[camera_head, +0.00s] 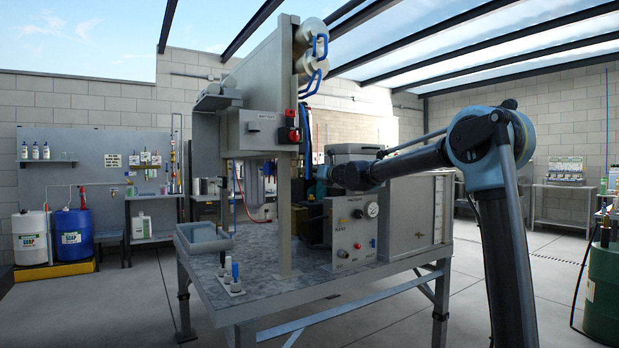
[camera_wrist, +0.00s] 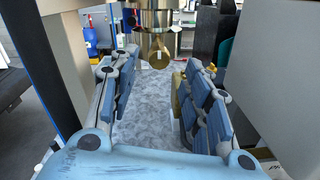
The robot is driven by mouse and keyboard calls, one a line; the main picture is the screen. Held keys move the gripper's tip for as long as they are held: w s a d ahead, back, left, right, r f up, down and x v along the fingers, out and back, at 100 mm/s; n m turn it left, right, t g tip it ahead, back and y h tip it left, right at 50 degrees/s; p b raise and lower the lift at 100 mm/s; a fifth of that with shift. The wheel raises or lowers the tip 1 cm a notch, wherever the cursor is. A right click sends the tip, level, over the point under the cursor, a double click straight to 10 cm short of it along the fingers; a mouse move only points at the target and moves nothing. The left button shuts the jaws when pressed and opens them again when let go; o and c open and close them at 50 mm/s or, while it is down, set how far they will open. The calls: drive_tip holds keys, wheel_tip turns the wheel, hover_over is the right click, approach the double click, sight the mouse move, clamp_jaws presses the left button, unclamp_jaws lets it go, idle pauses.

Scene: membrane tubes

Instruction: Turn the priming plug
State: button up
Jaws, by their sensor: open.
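In the wrist view a brass fitting (camera_wrist: 157,18) hangs down at the top centre. A round brass plug with a small white mark, which looks like the priming plug (camera_wrist: 159,57), sits at its lower end. My gripper (camera_wrist: 161,72) is open, with one blue-padded finger on each side of the picture. The plug shows in the gap between the fingertips, toward their far end, and I see no contact. In the head view my arm reaches behind the control panel (camera_head: 352,240). The plug is hidden there and my fingers cannot be made out.
The bench (camera_head: 262,300) carries an upright grey panel (camera_head: 285,150), a grey tray (camera_head: 204,238) and a small stand of bottles (camera_head: 231,285). In the wrist view a pale upright (camera_wrist: 55,45) stands close at left, and a grey surface (camera_wrist: 270,70) fills the right.

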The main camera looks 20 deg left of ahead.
drive_tip(key=shift+x, duration=2.5)
drive_tip(key=shift+c, duration=0.3)
clamp_jaws()
